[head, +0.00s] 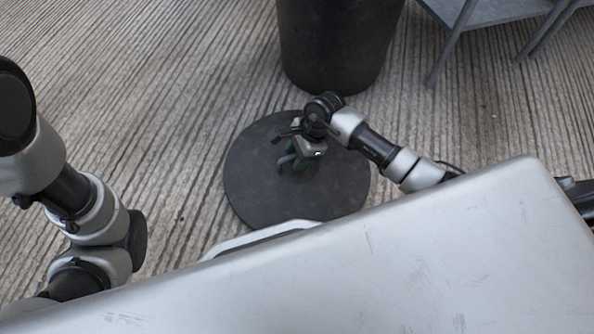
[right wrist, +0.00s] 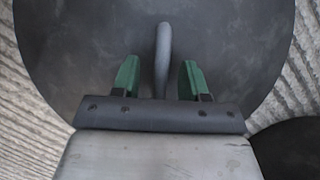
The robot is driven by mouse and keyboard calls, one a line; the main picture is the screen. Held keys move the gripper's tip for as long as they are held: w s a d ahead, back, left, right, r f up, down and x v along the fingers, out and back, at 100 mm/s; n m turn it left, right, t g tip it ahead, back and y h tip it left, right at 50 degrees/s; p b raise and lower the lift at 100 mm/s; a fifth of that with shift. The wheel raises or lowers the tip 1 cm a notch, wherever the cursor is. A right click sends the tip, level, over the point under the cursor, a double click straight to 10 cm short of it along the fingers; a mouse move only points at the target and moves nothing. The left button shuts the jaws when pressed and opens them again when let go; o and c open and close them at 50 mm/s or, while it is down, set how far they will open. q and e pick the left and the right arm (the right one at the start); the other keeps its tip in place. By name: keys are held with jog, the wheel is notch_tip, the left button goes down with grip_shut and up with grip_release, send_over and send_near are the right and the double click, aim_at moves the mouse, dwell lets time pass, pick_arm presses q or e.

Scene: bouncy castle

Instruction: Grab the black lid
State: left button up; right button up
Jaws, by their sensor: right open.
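The black lid (head: 250,180) is a round dark disc lying flat on the ribbed floor in the head view. It fills most of the right wrist view (right wrist: 70,50). Its curved grey handle (right wrist: 163,60) stands up near the middle. My right gripper (head: 288,163) is over the lid at the handle. In the right wrist view its two green fingers (right wrist: 158,80) are open, one on each side of the handle, with a gap to each. My left arm shows at the left of the head view, but its gripper jaws are not visible.
A large black bin (head: 338,45) stands just behind the lid. A grey metal-legged structure (head: 490,12) is at the top right. The ribbed floor (head: 130,80) is clear on the left.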

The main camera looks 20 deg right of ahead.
grip_shut()
dwell(0.3)
jog(key=shift+r, duration=0.1)
